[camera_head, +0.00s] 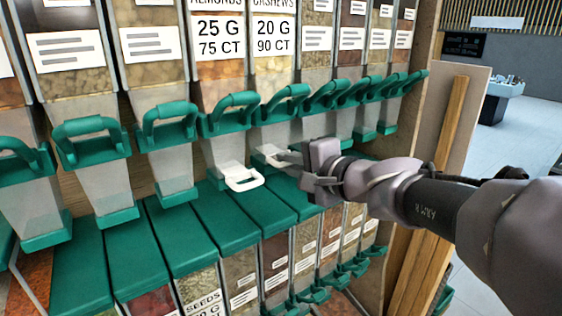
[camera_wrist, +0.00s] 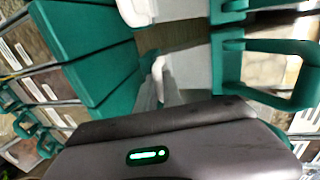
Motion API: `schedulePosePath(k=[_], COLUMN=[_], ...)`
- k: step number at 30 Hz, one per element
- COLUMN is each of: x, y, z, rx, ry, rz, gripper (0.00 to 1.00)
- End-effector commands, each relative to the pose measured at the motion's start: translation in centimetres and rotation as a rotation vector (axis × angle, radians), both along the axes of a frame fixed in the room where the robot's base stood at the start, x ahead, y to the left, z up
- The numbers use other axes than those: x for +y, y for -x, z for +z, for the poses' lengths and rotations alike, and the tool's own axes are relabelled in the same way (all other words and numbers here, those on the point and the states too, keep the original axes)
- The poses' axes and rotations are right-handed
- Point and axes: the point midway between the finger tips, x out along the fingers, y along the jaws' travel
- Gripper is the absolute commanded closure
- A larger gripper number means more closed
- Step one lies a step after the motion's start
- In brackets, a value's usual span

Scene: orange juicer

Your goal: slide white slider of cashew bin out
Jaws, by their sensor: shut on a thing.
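The cashew bin (camera_head: 273,35) carries a "20 G 90 CT" label and has a green handle (camera_head: 280,103) above its clear chute. Its white slider (camera_head: 265,151) shows at the bottom of the chute, largely covered by my gripper (camera_head: 286,159). My gripper reaches in from the right and is shut on this slider. In the wrist view the white slider (camera_wrist: 159,68) shows at the fingertips, beside the chute and the green handle (camera_wrist: 275,72). How far the slider is out is hard to tell.
The almond bin's white slider (camera_head: 243,178) sticks out just to the left. Green lids (camera_head: 215,225) of the lower bins lie below. More green-handled bins stand close on both sides. A wooden post (camera_head: 447,150) edges the rack at right.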

Motion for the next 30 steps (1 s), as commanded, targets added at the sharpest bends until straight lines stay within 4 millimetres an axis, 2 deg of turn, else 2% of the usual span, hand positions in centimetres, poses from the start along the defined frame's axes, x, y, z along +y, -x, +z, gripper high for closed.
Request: schedulePosePath(k=[21,30], x=[0.0,-2.2], y=[0.0,3.1], z=[0.0,-0.1], rx=[0.0,-0.002], ry=[0.0,0.001], rz=[0.0,-0.003], gripper=[1.0,1.0])
